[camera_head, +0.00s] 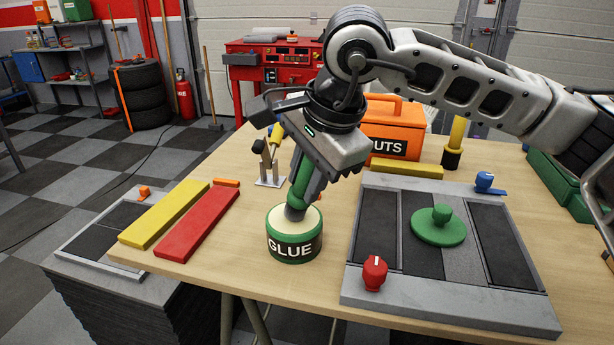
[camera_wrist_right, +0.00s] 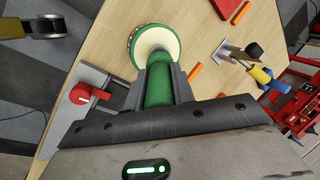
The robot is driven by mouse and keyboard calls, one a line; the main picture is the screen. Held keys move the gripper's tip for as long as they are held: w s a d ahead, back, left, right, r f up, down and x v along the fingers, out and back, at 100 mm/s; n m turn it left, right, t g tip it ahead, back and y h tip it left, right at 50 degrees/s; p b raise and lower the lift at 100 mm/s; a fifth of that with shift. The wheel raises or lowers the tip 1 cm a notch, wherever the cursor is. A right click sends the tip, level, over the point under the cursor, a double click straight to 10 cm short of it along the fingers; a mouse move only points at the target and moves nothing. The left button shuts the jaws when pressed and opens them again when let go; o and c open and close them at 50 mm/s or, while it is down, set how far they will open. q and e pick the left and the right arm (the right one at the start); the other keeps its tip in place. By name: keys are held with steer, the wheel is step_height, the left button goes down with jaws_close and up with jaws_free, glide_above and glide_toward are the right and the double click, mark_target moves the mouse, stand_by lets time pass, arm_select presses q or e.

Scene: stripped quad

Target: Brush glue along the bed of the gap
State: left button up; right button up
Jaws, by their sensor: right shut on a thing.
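My right gripper (camera_head: 307,180) is shut on the green handle of a brush (camera_head: 303,168), which is tilted. The brush's lower end is in the mouth of the green glue pot (camera_head: 294,250), labelled GLUE, and the tip is hidden from me. In the right wrist view the handle (camera_wrist_right: 158,82) sits between both fingers, with the pot (camera_wrist_right: 153,40) beyond. To the right, a grey-framed panel (camera_head: 445,298) has dark strips with a lighter grey strip (camera_head: 459,262) between them. A green disc with a knob (camera_head: 438,229) sits partly over that strip. My left gripper is not in view.
A red knob (camera_head: 375,272) and a blue knob (camera_head: 484,181) stand on the panel's frame. Yellow (camera_head: 165,212) and red (camera_head: 197,222) bars lie left of the pot. An orange box (camera_head: 393,142) and a small metal stand (camera_head: 269,172) are behind. Bare wood lies between pot and panel.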

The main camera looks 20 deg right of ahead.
steer(key=shift+f, duration=0.1)
stand_by(0.4)
steer(key=shift+r+p, duration=2.1)
steer(key=shift+r, duration=1.5)
steer(key=shift+f, duration=0.1)
